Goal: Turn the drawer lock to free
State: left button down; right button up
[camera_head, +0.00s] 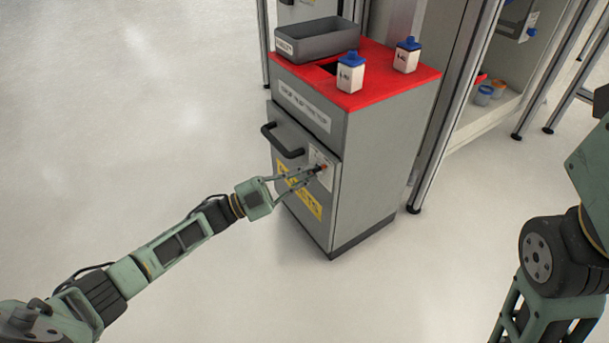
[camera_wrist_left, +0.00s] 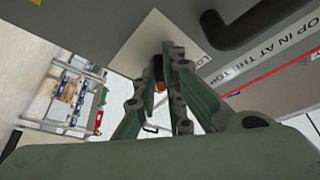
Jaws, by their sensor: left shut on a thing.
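The drawer lock (camera_head: 323,167) is a small knob with a reddish part, on a pale plate (camera_head: 316,156) at the right of the grey cabinet's drawer front (camera_head: 290,163). My left gripper (camera_head: 316,172) reaches it from the left and is shut on the lock. In the left wrist view the fingers (camera_wrist_left: 168,65) nearly meet in front of the pale plate, and a bit of the red part (camera_wrist_left: 160,87) shows between them. The fingers hide most of the lock, so I cannot tell its setting. My right arm shows at the right edge; its gripper is out of view.
The drawer's black handle (camera_head: 282,143) is just left of and above the lock. The cabinet's red top (camera_head: 385,88) carries a grey bin (camera_head: 318,42) and two blue-capped white bottles (camera_head: 351,75) (camera_head: 407,55). Metal frame posts (camera_head: 440,140) stand at the right. The floor in front is clear.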

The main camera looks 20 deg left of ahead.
pick_arm(q)
jog(key=shift+m+g, duration=0.4)
jog(key=shift+m, duration=0.1)
jog(key=c, duration=2.1)
grip_release()
jog(key=v, duration=1.2)
jog(key=shift+f, duration=0.2)
